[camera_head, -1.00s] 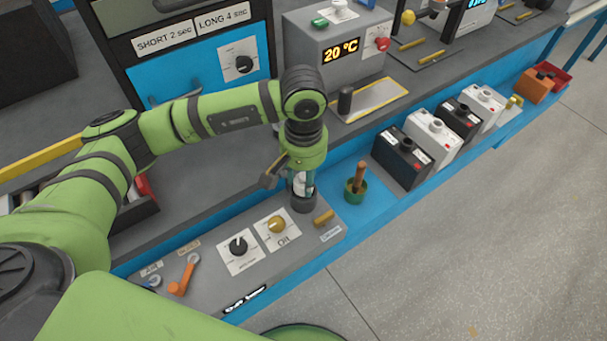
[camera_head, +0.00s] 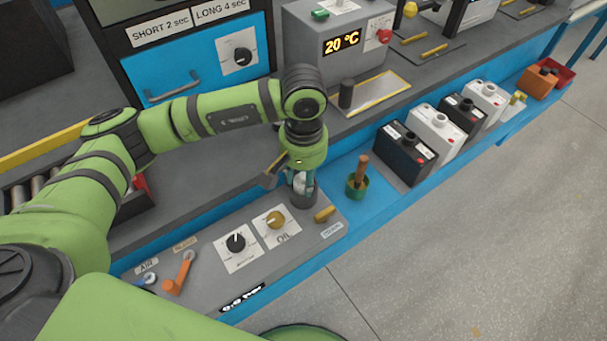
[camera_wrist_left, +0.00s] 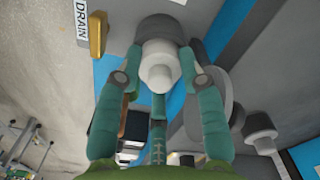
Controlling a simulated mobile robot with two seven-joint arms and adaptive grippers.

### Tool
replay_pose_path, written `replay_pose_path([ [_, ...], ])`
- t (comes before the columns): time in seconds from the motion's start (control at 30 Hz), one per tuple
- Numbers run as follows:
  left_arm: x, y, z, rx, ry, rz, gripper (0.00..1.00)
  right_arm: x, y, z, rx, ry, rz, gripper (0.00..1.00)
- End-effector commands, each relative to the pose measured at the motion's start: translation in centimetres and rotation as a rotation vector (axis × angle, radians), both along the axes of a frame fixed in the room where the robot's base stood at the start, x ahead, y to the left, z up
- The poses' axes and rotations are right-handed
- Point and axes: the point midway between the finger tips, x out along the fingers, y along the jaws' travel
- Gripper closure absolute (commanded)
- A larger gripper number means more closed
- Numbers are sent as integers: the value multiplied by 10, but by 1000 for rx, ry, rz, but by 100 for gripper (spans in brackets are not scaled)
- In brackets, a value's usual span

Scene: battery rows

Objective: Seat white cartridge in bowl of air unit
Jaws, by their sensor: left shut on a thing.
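The white cartridge (camera_wrist_left: 158,66) is between the teal fingers of my left gripper (camera_wrist_left: 160,58), which is shut on it. In the head view the left gripper (camera_head: 302,183) points down, and a little of the cartridge shows white between its fingers. The dark grey round bowl (camera_wrist_left: 162,28) is directly beyond the cartridge in the wrist view. In the head view the bowl (camera_head: 304,200) stands on the grey panel just under the fingertips. The cartridge's far end overlaps the bowl; I cannot tell how deep it sits. My right gripper is not in view.
Beside the bowl are a brass drain handle (camera_head: 324,214), a yellow oil knob (camera_head: 276,219), a black knob (camera_head: 236,243) and an orange lever (camera_head: 180,272). A green cup with a brown handle (camera_head: 357,187) stands close to the right. Several batteries (camera_head: 404,153) line the blue ledge.

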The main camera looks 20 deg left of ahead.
Motion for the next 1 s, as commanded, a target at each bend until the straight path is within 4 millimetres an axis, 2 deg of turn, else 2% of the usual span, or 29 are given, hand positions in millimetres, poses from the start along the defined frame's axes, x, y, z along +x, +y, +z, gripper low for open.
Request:
replay_pose_path([
  [0.2,0,0,-6,0,0,0,93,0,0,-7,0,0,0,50],
  [0.23,0,0,-4,0,0,0,49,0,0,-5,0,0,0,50],
  [0.27,0,0,-4,0,0,0,37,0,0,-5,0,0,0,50],
  [0.3,0,0,-4,0,0,0,33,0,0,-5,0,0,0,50],
  [0.7,1,0,1,-1,-2,0,33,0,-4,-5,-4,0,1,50],
  [0.83,1,0,20,-1,-4,-1,33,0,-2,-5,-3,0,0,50],
  [1.0,1,0,57,-1,-6,-2,33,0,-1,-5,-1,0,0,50],
])
